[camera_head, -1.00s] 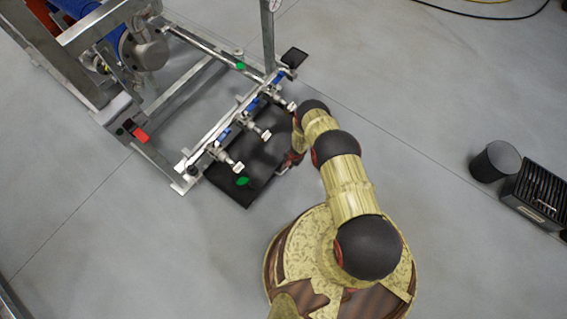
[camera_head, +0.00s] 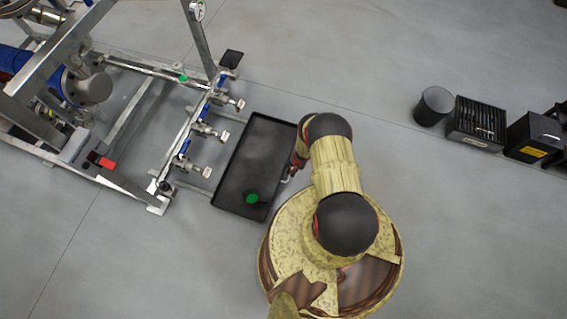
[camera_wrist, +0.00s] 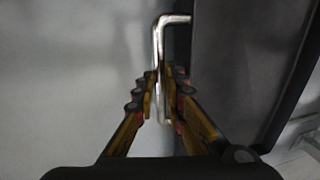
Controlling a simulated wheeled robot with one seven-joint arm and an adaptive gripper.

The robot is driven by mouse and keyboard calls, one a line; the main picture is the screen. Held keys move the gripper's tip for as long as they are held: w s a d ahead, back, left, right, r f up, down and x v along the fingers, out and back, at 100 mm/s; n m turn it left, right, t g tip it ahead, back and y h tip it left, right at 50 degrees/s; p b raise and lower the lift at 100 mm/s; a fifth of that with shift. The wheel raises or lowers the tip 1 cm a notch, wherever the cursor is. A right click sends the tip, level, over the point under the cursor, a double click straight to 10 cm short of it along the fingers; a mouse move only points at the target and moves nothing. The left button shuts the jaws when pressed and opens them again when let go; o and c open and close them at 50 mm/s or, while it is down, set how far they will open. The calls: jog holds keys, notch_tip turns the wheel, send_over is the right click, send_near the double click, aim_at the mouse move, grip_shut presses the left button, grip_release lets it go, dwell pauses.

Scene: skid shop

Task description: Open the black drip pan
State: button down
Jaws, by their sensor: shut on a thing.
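The black drip pan (camera_head: 262,155) is a shallow rectangular tray on the floor, drawn well out from under the steel skid frame. A green round thing (camera_head: 252,198) lies in its near end. My gripper (camera_head: 290,174) is at the pan's right side, partly hidden by my arm. In the wrist view my gripper (camera_wrist: 161,95) is shut on the silver bar handle (camera_wrist: 158,45), with a finger on each side of it. The pan's dark side (camera_wrist: 235,65) fills the right of that view.
The skid frame (camera_head: 175,145) with several valves stands left of the pan. A small black plate (camera_head: 231,59) is at its far corner. A black bin (camera_head: 433,106), a slatted box (camera_head: 476,124) and a black box (camera_head: 532,137) stand at the right. The floor between is clear.

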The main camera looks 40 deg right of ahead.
jog(key=shift+s+d+p, duration=0.2)
jog(key=shift+s+d, duration=0.25)
jog(key=shift+s, duration=0.25)
jog(key=shift+s+d+p, duration=0.15)
jog(key=shift+s+d, duration=0.3)
jog(key=shift+s, duration=0.2)
jog(key=c, duration=1.8)
grip_release()
jog(key=shift+w, duration=0.1)
jog(key=shift+c, duration=0.2)
jog(key=shift+r, duration=0.1)
notch_tip(320, 180, up, 12)
jog(key=s+d, duration=0.1)
jog(key=s, duration=0.1)
jog(key=shift+d+f, duration=0.15)
jog(key=shift+f, duration=0.05)
jog(key=shift+w, duration=0.1)
